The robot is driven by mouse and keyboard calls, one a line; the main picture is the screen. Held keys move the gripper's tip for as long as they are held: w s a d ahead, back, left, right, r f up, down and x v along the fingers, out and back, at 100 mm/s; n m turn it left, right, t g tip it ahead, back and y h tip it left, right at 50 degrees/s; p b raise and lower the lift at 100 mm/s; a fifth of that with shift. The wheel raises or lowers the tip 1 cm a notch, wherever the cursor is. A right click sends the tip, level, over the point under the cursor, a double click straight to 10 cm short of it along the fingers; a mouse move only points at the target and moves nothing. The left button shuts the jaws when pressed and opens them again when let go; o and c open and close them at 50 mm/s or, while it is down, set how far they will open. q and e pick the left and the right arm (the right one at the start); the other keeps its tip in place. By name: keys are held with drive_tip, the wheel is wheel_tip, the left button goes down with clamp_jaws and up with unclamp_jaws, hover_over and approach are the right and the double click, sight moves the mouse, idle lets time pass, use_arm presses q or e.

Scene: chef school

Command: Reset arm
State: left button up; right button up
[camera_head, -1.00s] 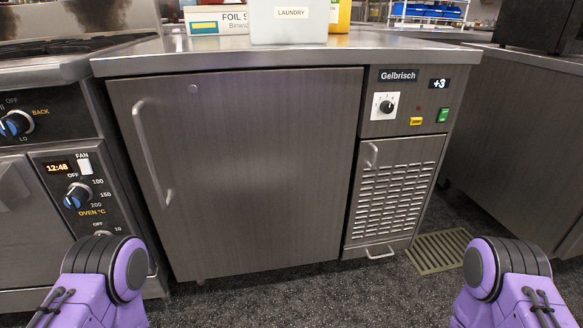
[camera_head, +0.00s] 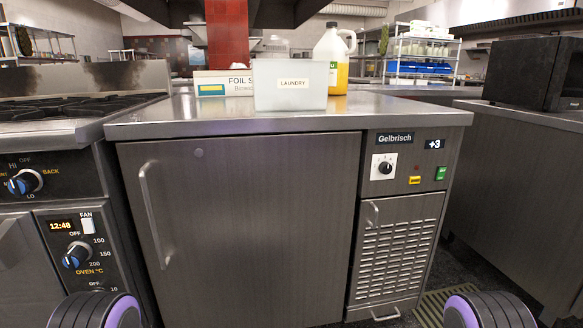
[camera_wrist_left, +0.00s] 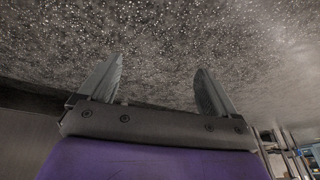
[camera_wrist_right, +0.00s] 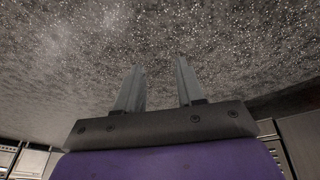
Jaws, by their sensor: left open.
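My left gripper (camera_wrist_left: 158,88) is open and empty in the left wrist view, its two fingers spread wide over the speckled dark floor (camera_wrist_left: 160,40). My right gripper (camera_wrist_right: 160,85) shows in the right wrist view with its two fingers apart, nearer each other than the left pair, and nothing between them. Neither gripper shows in the head view. There, only rounded purple and black parts of my own arms show at the bottom left and bottom right.
A steel Gelbrisch cabinet (camera_head: 240,230) with a shut door stands ahead. On its top are a laundry bin (camera_head: 290,92), a foil box (camera_head: 222,84) and a jug (camera_head: 336,50). A stove with an oven (camera_head: 60,130) is at left, another counter (camera_head: 510,180) at right.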

use_arm(q)
wheel_tip(320, 180, up, 33)
drive_tip(key=w+p, duration=0.1)
drive_tip(key=p, duration=3)
drive_tip(key=shift+a+n+t+y, duration=0.3)
drive_tip(key=shift+a+n+t, duration=0.1)
use_arm(e)
wheel_tip(320, 180, up, 33)
drive_tip(key=w, duration=0.1)
drive_tip(key=shift+d+m+t+h, duration=0.25)
drive_tip(key=shift+m+t+h, duration=0.05)
drive_tip(key=shift+m+t, duration=0.1)
use_arm(q)
drive_tip(key=shift+w+f, duration=0.1)
use_arm(e)
drive_tip(key=shift+w+f, duration=0.1)
